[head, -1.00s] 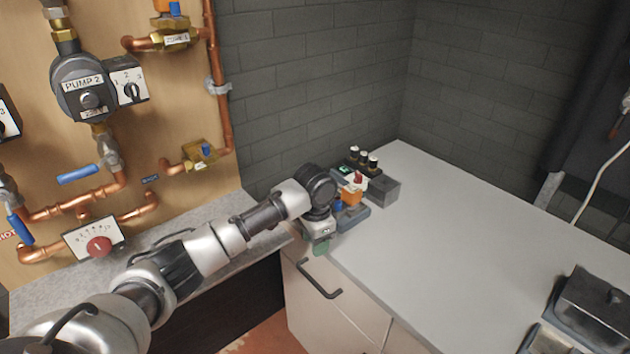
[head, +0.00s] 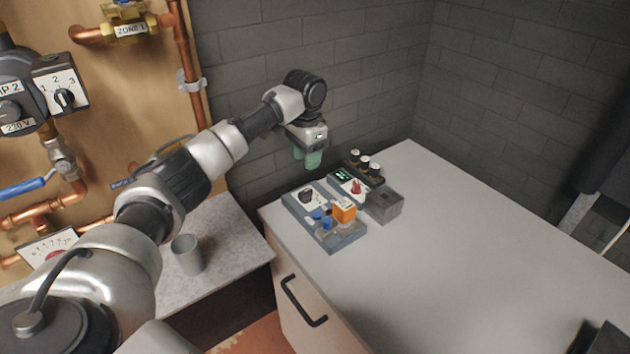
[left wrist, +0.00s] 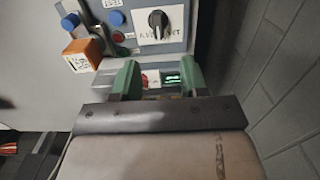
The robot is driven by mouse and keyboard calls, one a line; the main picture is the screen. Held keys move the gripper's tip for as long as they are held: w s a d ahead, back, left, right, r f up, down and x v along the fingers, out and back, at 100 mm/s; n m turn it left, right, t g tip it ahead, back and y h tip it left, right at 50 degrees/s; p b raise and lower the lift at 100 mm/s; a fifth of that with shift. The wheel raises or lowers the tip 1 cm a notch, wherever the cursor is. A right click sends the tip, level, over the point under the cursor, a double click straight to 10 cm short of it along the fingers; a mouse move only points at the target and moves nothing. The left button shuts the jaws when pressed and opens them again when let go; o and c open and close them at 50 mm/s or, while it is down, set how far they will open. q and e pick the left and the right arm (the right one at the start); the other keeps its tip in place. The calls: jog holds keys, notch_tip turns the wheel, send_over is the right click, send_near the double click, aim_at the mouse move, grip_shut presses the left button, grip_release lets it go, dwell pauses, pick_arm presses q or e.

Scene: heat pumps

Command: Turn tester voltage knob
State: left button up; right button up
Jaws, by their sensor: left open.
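A grey tester panel (head: 290,204) lies on the white counter in the head view. It carries a black knob (head: 306,194) on a white plate, blue buttons (head: 327,222) and an orange block (head: 344,209). Behind it, a unit with a green lit display (head: 342,174) has a red knob (head: 356,187). My left gripper (head: 306,157) is open and empty, raised above and behind the panel near the wall. In the left wrist view, the black knob (left wrist: 157,22) is beyond the fingers, and the green display (left wrist: 172,79) shows between the green fingertips. My right gripper is out of view.
A dark grey box (head: 384,204) and several black posts (head: 366,164) stand beside the display unit. A grey cup (head: 188,254) stands on the stone ledge (head: 225,235). The brick wall (head: 370,80) is close behind.

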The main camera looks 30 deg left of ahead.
pick_arm(q)
send_over(305, 191)
notch_tip(305, 191, down, 5)
jog(key=shift+s+f+p, duration=0.1)
jog(key=shift+s+p, duration=0.05)
jog(key=shift+p, duration=0.2)
jog(key=f, duration=0.4)
jog(key=shift+w, duration=0.2)
jog(key=shift+f, duration=0.55)
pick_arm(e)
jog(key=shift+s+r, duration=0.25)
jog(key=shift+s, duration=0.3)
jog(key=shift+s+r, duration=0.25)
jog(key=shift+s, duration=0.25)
pick_arm(q)
jog(key=shift+c, duration=0.9)
grip_shut()
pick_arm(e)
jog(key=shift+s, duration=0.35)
